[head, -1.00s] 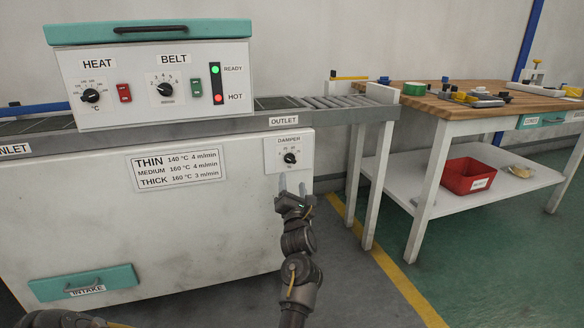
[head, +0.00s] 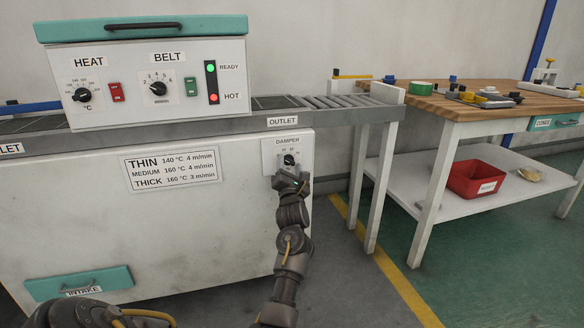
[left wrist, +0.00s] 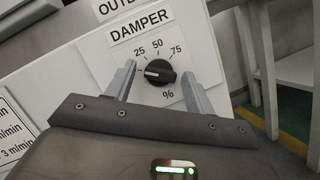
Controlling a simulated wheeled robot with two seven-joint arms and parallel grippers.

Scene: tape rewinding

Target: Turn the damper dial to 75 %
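The damper dial (head: 289,160) is a black knob on a white plate at the right end of the oven's front. In the left wrist view the dial (left wrist: 159,72) has a white pointer line directed left, near or just below the 25 mark; the 50 and 75 marks lie further clockwise. My left gripper (head: 289,172) is at the dial. In the left wrist view its two fingers (left wrist: 158,76) stand apart, one on each side of the knob, with visible gaps. My right gripper is not in view.
The oven's control box (head: 155,82) with heat and belt dials stands above left.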

